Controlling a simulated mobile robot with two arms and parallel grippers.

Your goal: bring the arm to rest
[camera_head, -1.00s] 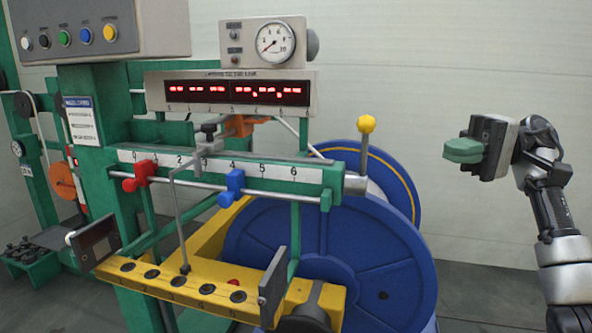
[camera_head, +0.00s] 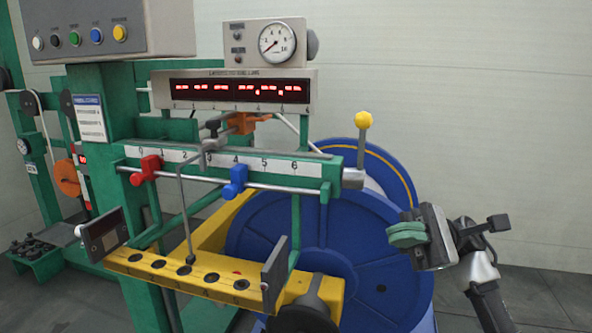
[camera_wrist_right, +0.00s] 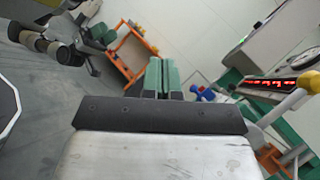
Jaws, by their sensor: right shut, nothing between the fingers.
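My right gripper (camera_head: 408,235) is at the right of the head view, in front of the right edge of the blue reel (camera_head: 330,255). Its green fingers are shut together with nothing between them. The fingers also show closed in the right wrist view (camera_wrist_right: 160,76). The arm (camera_head: 480,275) comes in from the lower right. I cannot tell from the head view whether the gripper touches the reel; it looks apart from it. My left gripper is not in view.
The green strander frame carries a scale bar (camera_head: 220,164) with a red slider (camera_head: 146,169) and a blue slider (camera_head: 235,180). A lever with a yellow knob (camera_head: 363,119) stands left of my gripper. A yellow beam (camera_head: 175,272) runs low in front. The wall side at right is clear.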

